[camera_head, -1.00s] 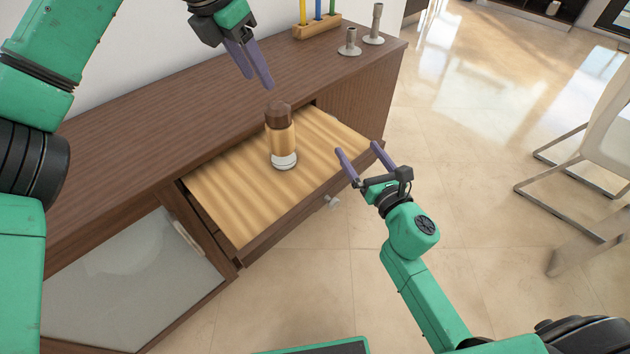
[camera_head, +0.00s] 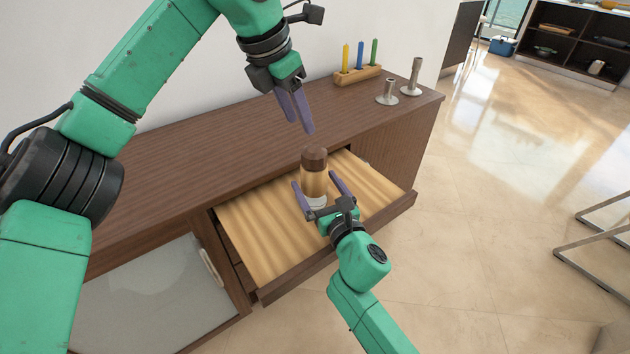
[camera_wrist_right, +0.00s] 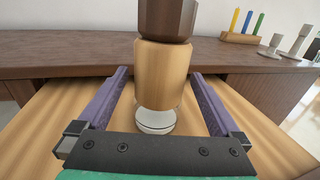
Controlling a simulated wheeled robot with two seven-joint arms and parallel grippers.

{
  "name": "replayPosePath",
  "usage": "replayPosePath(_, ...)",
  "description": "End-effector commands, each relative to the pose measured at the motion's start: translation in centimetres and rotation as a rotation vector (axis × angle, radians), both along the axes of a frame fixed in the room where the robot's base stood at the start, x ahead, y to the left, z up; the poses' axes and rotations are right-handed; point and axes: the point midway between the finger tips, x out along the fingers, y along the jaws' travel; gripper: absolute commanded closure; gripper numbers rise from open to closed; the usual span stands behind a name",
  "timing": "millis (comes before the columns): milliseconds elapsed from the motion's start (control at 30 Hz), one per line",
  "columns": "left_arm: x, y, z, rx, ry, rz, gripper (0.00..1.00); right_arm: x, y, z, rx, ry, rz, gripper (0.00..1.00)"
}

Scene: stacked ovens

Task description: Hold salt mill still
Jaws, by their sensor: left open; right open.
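The salt mill (camera_head: 314,176) stands upright on the wooden bottom of the open drawer (camera_head: 252,236). It has a dark brown top, a light wood body and a pale base; it also shows in the right wrist view (camera_wrist_right: 162,75). My right gripper (camera_head: 315,182) is open, with its fingers on either side of the mill's lower part. In the right wrist view the fingers (camera_wrist_right: 160,85) show gaps to the mill on both sides. My left gripper (camera_head: 300,128) is open and empty, above the mill's top and a little to its left, pointing down.
The brown cabinet top (camera_head: 190,165) is mostly clear. A wooden holder (camera_head: 357,76) with yellow, blue and green candles and two grey candlesticks (camera_head: 388,93) stand at its far right end. A glass-panelled cabinet door (camera_head: 150,295) is at lower left. Open floor lies to the right.

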Motion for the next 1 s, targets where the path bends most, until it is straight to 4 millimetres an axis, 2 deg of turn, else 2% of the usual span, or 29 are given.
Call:
replayPosePath(133,0.0,0.0,0.0,0.0,0.0,0.0,0.5,1.37,0.57,0.05,0.0,-0.001,0.0,0.0)
replayPosePath(367,-0.01,-0.01,0.0,0.0,0.0,0.0,0.5,1.51,0.62,-0.01,0.0,0.0,0.0,0.0)
replayPosePath(400,-0.01,-0.01,0.0,0.0,0.0,0.0,0.5,1.5,0.61,-0.01,0.0,0.0,0.0,0.08)
replayPosePath(467,-0.01,-0.01,0.0,0.0,0.0,0.0,0.5,1.5,0.61,-0.01,0.0,0.0,0.0,0.31)
replayPosePath(500,-0.01,-0.01,0.0,0.0,0.0,0.0,0.5,1.49,0.61,0.0,0.0,0.0,0.0,0.46)
replayPosePath(633,-0.01,-0.01,0.0,0.0,0.0,0.0,0.5,1.49,0.59,-0.01,0.0,0.0,0.0,0.96)
replayPosePath(667,-0.01,-0.01,0.0,0.0,0.0,0.0,0.5,1.49,0.59,0.0,0.0,0.0,0.0,1.0)
replayPosePath(967,0.0,0.0,0.0,0.0,0.0,0.0,0.5,1.48,0.59,-0.01,0.0,0.0,0.0,1.0)
replayPosePath(1000,0.0,-0.03,-0.03,-0.001,0.0,0.0,0.35,1.48,0.58,-0.02,0.0,0.0,0.0,1.0)
